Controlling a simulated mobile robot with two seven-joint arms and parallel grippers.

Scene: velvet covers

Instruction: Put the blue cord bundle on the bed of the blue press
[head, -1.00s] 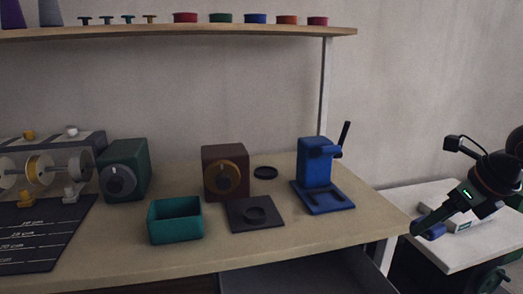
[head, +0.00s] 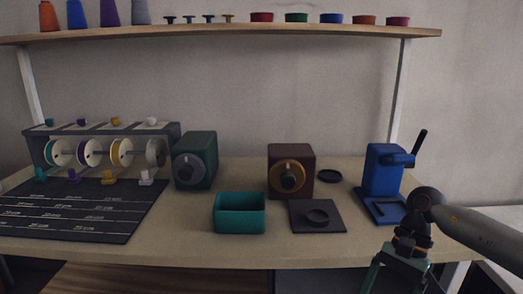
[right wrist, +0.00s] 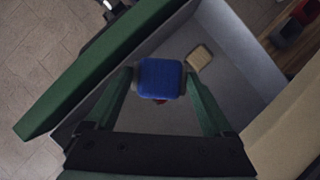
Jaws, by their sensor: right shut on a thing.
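The blue press (head: 385,168) stands at the right end of the workbench, with a black lever at its upper right. Its flat blue bed (head: 383,208) lies at its foot, partly behind my right arm. My right gripper (head: 402,282) points down in front of the bench edge, nearer than the press; its fingertips are cut off by the frame. In the right wrist view, the right gripper (right wrist: 158,88) is shut on the blue cord bundle (right wrist: 158,75), held between both fingers. The bundle does not show in the head view. My left gripper is not in view.
An open grey drawer with a green front (right wrist: 95,65) lies below the bundle, with a tan block (right wrist: 199,57) inside. Left of the press are a dark mat with a ring (head: 318,225), a brown box with a dial (head: 291,160) and a teal tray (head: 239,222).

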